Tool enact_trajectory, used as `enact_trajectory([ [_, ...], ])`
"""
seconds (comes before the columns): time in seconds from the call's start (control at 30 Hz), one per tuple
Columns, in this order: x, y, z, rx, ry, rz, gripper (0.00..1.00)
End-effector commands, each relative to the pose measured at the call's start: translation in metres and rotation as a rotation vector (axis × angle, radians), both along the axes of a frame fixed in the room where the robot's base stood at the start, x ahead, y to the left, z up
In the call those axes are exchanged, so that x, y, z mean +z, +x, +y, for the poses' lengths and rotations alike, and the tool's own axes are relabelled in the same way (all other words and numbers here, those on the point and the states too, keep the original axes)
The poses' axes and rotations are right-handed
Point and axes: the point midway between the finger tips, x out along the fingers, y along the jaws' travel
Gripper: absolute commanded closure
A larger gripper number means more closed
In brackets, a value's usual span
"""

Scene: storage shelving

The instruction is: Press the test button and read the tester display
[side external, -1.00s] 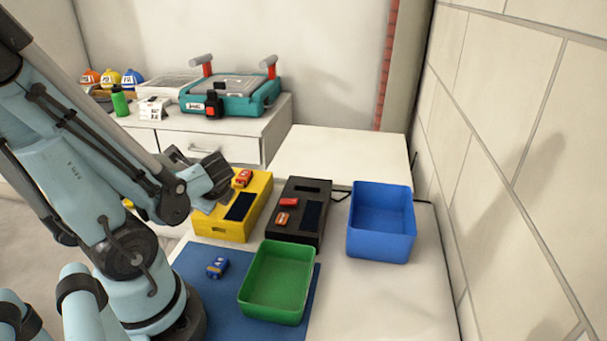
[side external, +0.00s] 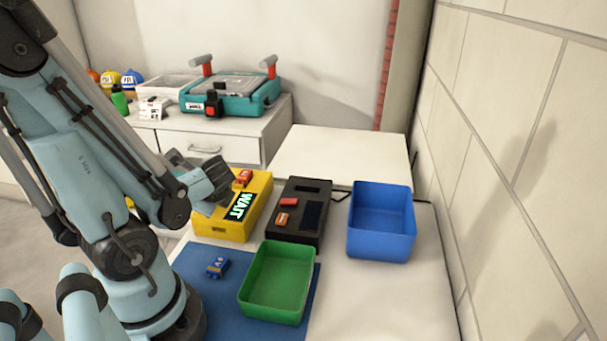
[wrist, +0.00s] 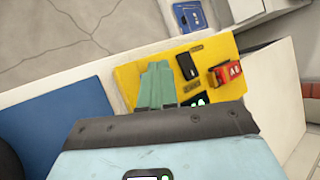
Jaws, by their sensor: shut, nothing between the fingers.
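The yellow tester (side external: 259,190) stands on the bench behind the blue mat. Its display (side external: 241,206) is lit and reads WAIT. A red-orange block (side external: 242,179) sits on its far end; in the wrist view this block (wrist: 226,74) has white lettering. My gripper (side external: 208,207) is shut and empty at the tester's left side. In the wrist view its fingers (wrist: 157,85) lie together over the yellow top, and the palm hides much of the display. I cannot make out the test button; the fingers may cover it. Contact with the tester cannot be told.
A black device (side external: 294,230) with a dark screen and two small blocks stands right of the tester. A green bin (side external: 278,284) and a small blue block (side external: 217,267) are on the blue mat (side external: 210,310). A blue bin (side external: 381,225) stands at the right, near the brick wall.

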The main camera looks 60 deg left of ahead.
Motion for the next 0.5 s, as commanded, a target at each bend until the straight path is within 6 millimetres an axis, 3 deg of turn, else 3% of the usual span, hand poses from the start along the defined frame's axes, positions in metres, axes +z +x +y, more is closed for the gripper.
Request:
enact_trajectory([
  [0.5,0.016,0.0,0.0,-0.001,-0.001,0.0,1.0],
])
